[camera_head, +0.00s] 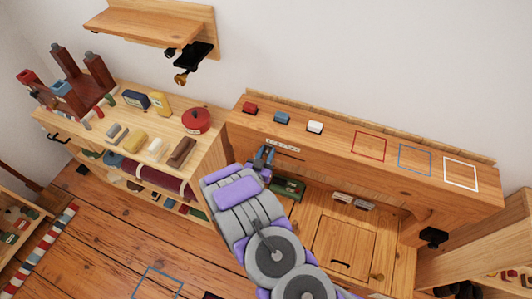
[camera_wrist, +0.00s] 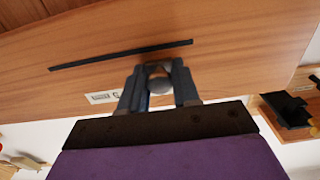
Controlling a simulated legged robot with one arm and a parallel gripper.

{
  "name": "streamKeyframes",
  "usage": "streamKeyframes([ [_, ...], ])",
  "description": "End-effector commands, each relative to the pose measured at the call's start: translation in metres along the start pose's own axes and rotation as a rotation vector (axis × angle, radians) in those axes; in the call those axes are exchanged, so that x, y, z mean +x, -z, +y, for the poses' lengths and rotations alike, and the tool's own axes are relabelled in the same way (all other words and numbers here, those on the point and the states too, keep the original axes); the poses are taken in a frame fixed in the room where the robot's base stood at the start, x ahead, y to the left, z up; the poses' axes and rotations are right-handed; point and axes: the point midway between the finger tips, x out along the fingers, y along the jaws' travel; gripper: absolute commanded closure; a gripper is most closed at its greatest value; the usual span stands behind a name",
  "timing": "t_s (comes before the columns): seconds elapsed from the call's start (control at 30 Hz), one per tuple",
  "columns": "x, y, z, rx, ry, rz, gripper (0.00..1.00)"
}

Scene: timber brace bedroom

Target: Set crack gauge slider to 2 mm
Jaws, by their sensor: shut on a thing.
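The crack gauge shows in the wrist view as a dark straight slot (camera_wrist: 120,55) in a wooden face, with a small white label (camera_wrist: 102,97) beside it. Its slider, a rounded grey knob (camera_wrist: 160,84), sits between the fingertips of my gripper (camera_wrist: 159,78), which is shut on it. The label's marks are too small to read, and the fingers hide part of the knob. In the head view my gripper (camera_head: 264,157) is at the front of the wooden headboard ledge, beside the pale gauge label (camera_head: 283,144). The slider is hidden there.
Red (camera_head: 250,108), blue (camera_head: 282,118) and white (camera_head: 315,127) blocks stand on the ledge, left of red, blue and white outlined squares (camera_head: 415,160). A cluttered shelf unit (camera_head: 215,152) stands to the left. A bracketed shelf (camera_head: 145,27) hangs above.

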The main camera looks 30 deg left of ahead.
Motion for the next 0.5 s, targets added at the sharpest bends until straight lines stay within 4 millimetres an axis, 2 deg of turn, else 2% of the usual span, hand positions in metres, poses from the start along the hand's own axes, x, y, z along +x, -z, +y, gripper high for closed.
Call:
streamKeyframes([
  [0.23, 0.0, -0.002, 0.02, -0.001, -0.001, -0.006, 1.0],
  [0.47, -0.001, -0.003, 0.02, -0.001, 0.0, -0.007, 1.0],
  [0.5, -0.001, -0.003, 0.02, -0.001, 0.0, -0.007, 0.67],
])
